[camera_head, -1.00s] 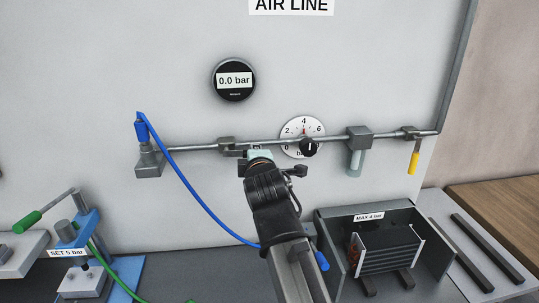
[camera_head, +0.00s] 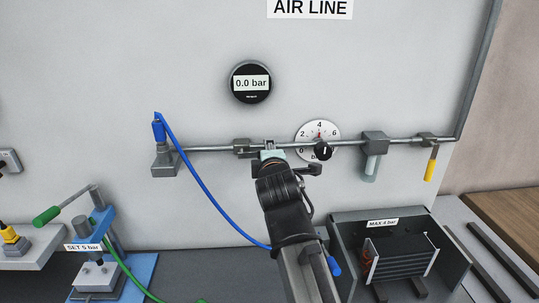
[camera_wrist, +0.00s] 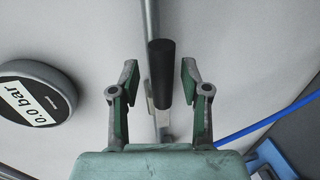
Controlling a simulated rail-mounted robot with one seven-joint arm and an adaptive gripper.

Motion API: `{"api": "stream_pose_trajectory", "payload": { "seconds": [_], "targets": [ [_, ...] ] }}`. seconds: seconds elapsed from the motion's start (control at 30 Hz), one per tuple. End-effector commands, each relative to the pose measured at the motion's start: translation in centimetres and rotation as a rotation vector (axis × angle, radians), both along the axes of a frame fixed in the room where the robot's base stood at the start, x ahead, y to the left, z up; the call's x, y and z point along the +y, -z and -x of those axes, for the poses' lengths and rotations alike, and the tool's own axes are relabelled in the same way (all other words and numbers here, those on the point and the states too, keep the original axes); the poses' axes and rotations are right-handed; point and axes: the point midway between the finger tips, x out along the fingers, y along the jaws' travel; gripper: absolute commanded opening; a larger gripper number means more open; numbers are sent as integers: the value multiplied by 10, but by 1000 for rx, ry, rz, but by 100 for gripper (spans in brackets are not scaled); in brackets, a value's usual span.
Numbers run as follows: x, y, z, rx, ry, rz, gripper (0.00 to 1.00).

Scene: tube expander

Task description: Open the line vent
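The air line (camera_head: 205,148) is a grey metal pipe running across the white panel. A black handle (camera_wrist: 162,70) stands out in front of the pipe in the wrist view, with a small light metal piece at its base. It looks like the vent's lever, but no label on it shows. My gripper (camera_head: 272,160) is at the pipe, below the gauge and left of the regulator dial, and hides the handle in the head view. In the wrist view my gripper (camera_wrist: 160,75) is open, one finger on each side of the handle, with gaps on both sides.
The gauge (camera_head: 251,82) reads 0.0 bar. The regulator knob (camera_head: 323,151) is close right of my gripper, then a filter bowl (camera_head: 370,168) and a yellow lever (camera_head: 431,164). A blue hose (camera_head: 195,185) hangs from the pipe's left end and passes behind my arm.

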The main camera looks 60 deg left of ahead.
Motion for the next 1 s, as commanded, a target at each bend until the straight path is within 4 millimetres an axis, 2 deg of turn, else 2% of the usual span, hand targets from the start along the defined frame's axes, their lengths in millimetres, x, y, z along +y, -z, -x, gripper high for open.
{"api": "stream_pose_trajectory", "payload": {
  "seconds": [0.27, 0.7, 0.9, 1.0],
  "targets": [
    [-10, -1, 5, 1, 0, 0, 46],
    [-80, -16, 38, 1, -1, -1, 46],
    [-101, -21, 48, 0, 0, -1, 46],
    [-105, -22, 50, 0, 0, 0, 46]
  ]
}}
